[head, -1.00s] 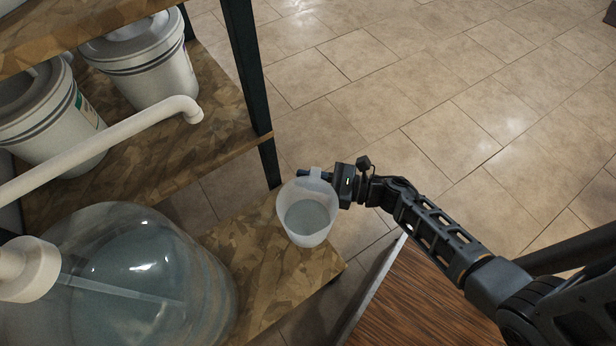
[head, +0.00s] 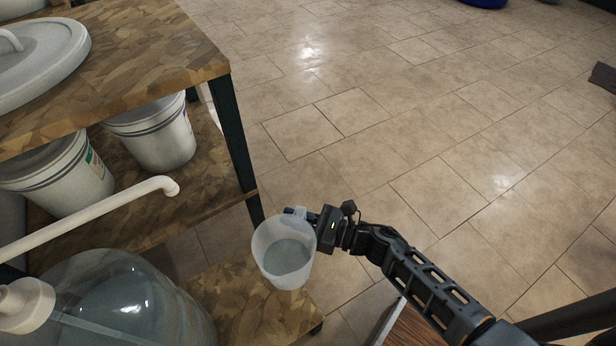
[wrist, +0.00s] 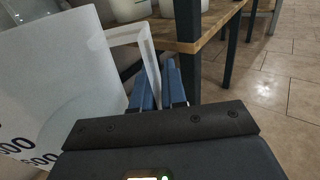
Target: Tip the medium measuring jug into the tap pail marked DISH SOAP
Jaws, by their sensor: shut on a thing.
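A translucent white measuring jug (head: 268,268) with pale blue-grey liquid inside is held over a low wooden shelf in the head view. My gripper (head: 300,213) is shut on its handle, at the jug's far right side. The jug looks nearly upright. In the wrist view, the jug (wrist: 50,85) fills the left side, with dark numbers on its wall. The blue fingers (wrist: 158,90) close at its handle (wrist: 145,48). White pails stand on the middle shelf, one behind (head: 165,145) and one nearer (head: 75,180). I cannot read a DISH SOAP mark on either.
A large clear container (head: 150,310) of bluish liquid, with a white pump (head: 25,305), stands left of the jug. Its long white spout (head: 110,212) reaches right. A dark rack post (head: 236,145) rises behind. A round white lid (head: 45,60) is on the upper shelf. Tiled floor (head: 400,130) is open to the right.

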